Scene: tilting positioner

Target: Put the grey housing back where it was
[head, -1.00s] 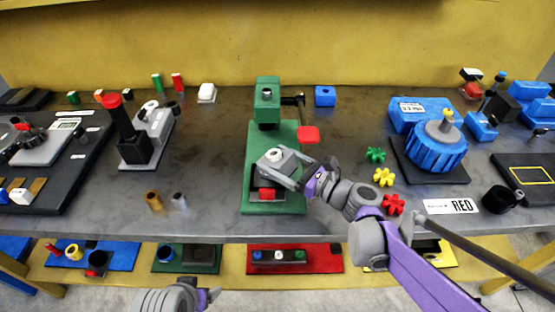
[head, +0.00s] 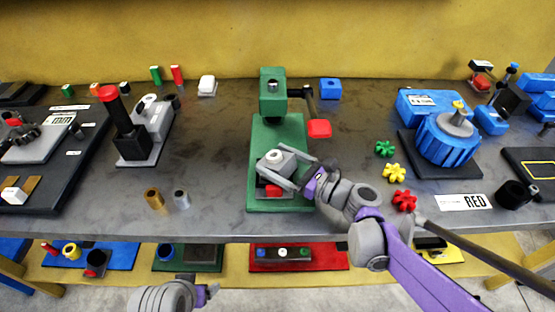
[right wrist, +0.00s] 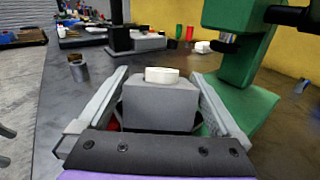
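The grey housing (head: 279,164), a block with a round white top, is at the front of the green press (head: 255,180). It shows close up in the right wrist view (right wrist: 160,104). My right gripper (head: 288,167) has a finger on each side of the housing, the tips close against it, and appears shut on it. A red part (head: 273,190) lies low in front of the housing. The housing's underside is hidden, so I cannot tell whether it rests on the press. My left gripper (head: 208,292) shows only partly at the bottom edge; its fingers are unclear.
The press head (head: 272,92) and its red-ended lever (head: 318,128) rise behind the housing. Green (head: 384,149), yellow (head: 394,173) and red (head: 404,200) gear-like pieces lie right of my right gripper. Brass (head: 153,198) and grey (head: 182,199) cylinders stand left. Bare table lies between them and the press.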

